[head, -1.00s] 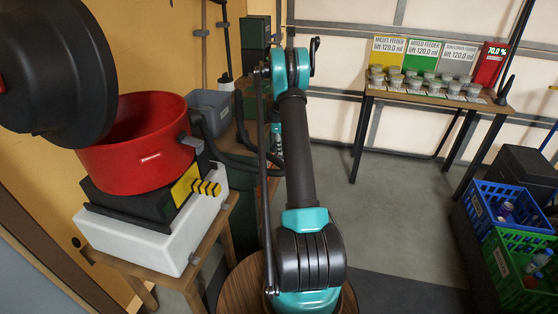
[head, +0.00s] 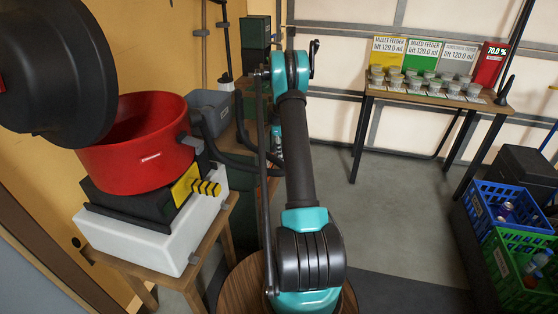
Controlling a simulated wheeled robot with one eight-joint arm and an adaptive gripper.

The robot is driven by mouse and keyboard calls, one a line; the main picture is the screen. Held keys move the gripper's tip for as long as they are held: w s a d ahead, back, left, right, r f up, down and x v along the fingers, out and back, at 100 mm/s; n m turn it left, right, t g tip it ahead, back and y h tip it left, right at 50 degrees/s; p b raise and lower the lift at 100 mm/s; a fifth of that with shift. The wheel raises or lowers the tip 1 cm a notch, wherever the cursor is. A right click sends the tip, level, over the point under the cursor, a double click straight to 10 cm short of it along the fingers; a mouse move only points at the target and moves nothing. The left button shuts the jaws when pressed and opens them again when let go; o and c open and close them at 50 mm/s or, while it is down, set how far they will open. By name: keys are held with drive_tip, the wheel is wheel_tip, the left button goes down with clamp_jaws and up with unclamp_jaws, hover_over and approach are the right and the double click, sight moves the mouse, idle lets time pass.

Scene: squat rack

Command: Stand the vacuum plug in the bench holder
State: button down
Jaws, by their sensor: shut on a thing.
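My gripper (head: 278,153) is far off at the end of my arm, small and mostly hidden behind my own arm link. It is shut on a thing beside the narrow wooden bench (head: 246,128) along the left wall. The vacuum plug itself cannot be made out. A red tub-shaped vacuum (head: 138,150) with a large black lid (head: 60,65) stands at the left. A black hose (head: 236,158) runs from its side toward my gripper. I cannot pick out the bench holder; my arm covers part of that area.
The vacuum rests on a white block (head: 160,238) on a wooden stand. A grey bin (head: 211,108) and dark green boxes (head: 255,38) are behind it. A table with several jars (head: 432,97) stands at the back right. Blue (head: 488,214) and green crates (head: 512,284) are at right. The middle floor is clear.

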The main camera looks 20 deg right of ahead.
drive_tip(key=shift+f, duration=0.15)
drive_tip(key=c, duration=1)
unclamp_jaws()
wheel_tip(320, 180, up, 9)
drive_tip(key=shift+r, duration=0.1)
idle(0.6)
